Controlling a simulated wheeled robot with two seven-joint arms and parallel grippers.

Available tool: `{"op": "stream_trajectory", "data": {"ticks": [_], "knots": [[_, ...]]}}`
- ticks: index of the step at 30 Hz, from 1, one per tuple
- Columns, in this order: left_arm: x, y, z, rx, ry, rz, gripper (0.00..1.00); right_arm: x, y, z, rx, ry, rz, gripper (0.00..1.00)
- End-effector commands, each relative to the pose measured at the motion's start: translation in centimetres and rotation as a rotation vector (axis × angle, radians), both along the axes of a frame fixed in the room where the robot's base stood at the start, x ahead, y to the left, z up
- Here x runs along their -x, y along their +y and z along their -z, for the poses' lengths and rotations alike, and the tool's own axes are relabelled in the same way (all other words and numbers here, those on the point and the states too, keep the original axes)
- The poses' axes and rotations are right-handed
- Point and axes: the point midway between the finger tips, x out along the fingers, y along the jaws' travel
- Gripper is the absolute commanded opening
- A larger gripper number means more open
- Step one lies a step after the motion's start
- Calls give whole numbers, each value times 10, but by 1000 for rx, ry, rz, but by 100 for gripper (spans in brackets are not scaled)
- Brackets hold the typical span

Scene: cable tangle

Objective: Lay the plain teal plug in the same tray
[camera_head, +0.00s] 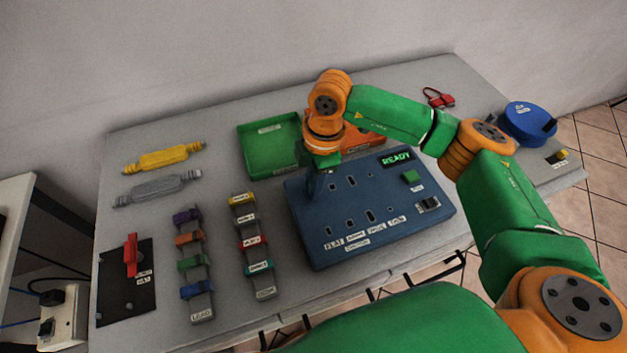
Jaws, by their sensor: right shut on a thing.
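My right gripper (314,185) points down above the left edge of the blue socket panel (370,252). It is shut on a small dark teal piece, which looks like the teal plug; its shape is mostly hidden by the gripper. A green tray (262,172) lies open behind and left of the gripper and looks empty. An orange tray (372,137) lies beside it, partly hidden by my right arm; I cannot see all of its inside. My left gripper is not in view.
The panel has several sockets and a lit READY display (397,158). Two strips of coloured clips (193,262) (252,245) stand left of it. Yellow (165,158) and grey (157,190) cylinders lie at the left. A blue round container (530,122) and red cable (437,97) are at the right.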

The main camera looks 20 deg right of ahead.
Motion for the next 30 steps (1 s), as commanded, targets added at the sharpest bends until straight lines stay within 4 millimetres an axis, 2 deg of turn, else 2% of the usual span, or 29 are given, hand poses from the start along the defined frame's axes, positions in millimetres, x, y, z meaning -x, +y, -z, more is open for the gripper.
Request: {"op": "stream_trajectory", "data": {"ticks": [15,30], "knots": [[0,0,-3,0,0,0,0,0,0,-3,0,2,0,0],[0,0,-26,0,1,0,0,0,0,-31,0,1,0,0]]}}
